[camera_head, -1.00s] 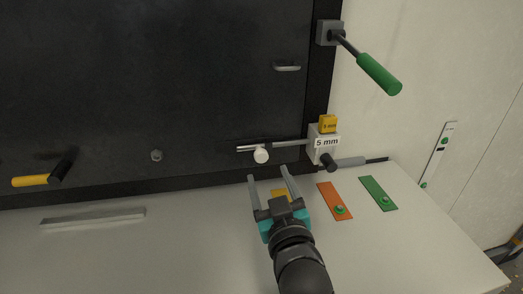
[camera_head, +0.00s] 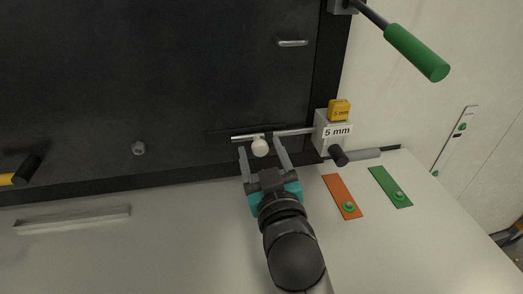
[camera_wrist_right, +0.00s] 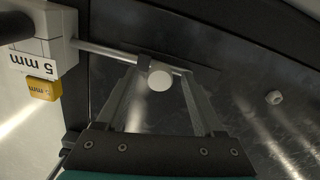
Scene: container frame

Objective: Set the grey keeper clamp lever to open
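My right gripper (camera_head: 259,158) is open. Its fingers stand on either side of a white round knob (camera_head: 260,147) on a metal bar, with gaps between them and the knob. The wrist view shows the knob (camera_wrist_right: 159,80) between the fingertips (camera_wrist_right: 160,88). The bar (camera_head: 290,132) runs to a light block marked "5 mm" (camera_head: 325,118) at the frame edge. A grey-handled lever (camera_head: 361,154) lies roughly level below this block, beside a dark round knob (camera_head: 339,155); no gripper touches it. My left gripper is not in view.
A yellow tag (camera_head: 339,110) sits on the block. A green-handled lever (camera_head: 416,53) sticks out at upper right. Orange (camera_head: 343,196) and green (camera_head: 390,186) plates lie on the pale surface (camera_head: 190,245). A yellow-handled lever (camera_head: 22,172) is at far left.

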